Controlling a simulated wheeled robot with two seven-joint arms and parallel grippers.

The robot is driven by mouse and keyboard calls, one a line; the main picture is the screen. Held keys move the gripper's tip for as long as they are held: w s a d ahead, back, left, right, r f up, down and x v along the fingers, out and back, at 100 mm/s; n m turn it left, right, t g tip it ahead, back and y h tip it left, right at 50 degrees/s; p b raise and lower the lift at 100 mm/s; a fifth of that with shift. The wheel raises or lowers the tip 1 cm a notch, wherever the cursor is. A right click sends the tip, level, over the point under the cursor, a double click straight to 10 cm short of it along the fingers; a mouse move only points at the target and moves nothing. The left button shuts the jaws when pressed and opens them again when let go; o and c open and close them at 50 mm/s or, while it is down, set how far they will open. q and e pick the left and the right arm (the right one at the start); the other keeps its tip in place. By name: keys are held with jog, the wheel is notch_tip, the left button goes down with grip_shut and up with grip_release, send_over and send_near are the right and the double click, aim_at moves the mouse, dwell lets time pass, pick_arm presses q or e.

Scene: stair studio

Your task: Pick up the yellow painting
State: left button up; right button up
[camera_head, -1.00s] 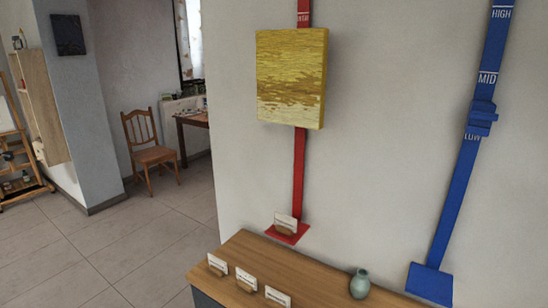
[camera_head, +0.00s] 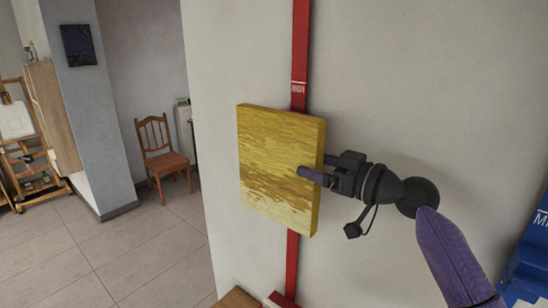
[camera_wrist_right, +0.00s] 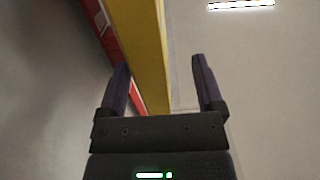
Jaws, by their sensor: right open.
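The yellow painting (camera_head: 277,172) is a thick square canvas with a pale lower edge. It hangs on the red wall strip, just below the HIGH mark. My right gripper (camera_head: 312,172) comes in from the right at the painting's right edge, with one finger overlapping its front corner. In the right wrist view, the yellow edge of the painting (camera_wrist_right: 148,50) stands between the two open fingers of the gripper (camera_wrist_right: 162,75), nearer the left finger, with a gap to the right finger. My left gripper is not in view.
The red strip (camera_head: 299,55) runs up the white wall behind the painting. A blue strip's part (camera_head: 530,250) shows at the lower right. A wooden chair (camera_head: 162,150) stands far left, with open tiled floor (camera_head: 150,250) before it. A wooden tabletop corner (camera_head: 237,298) shows at the bottom.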

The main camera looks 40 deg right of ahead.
aim_at(302, 161)
jog(key=w+p, duration=0.1)
jog(key=w, duration=0.1)
jog(key=w+p, duration=0.1)
jog(key=w, duration=0.1)
jog(key=shift+w+f, duration=0.2)
jog(key=shift+w, duration=0.05)
jog(key=shift+w+a+f, duration=0.1)
jog(key=shift+a, duration=0.05)
jog(key=shift+f, duration=0.1)
jog(key=c, duration=0.3)
grip_shut()
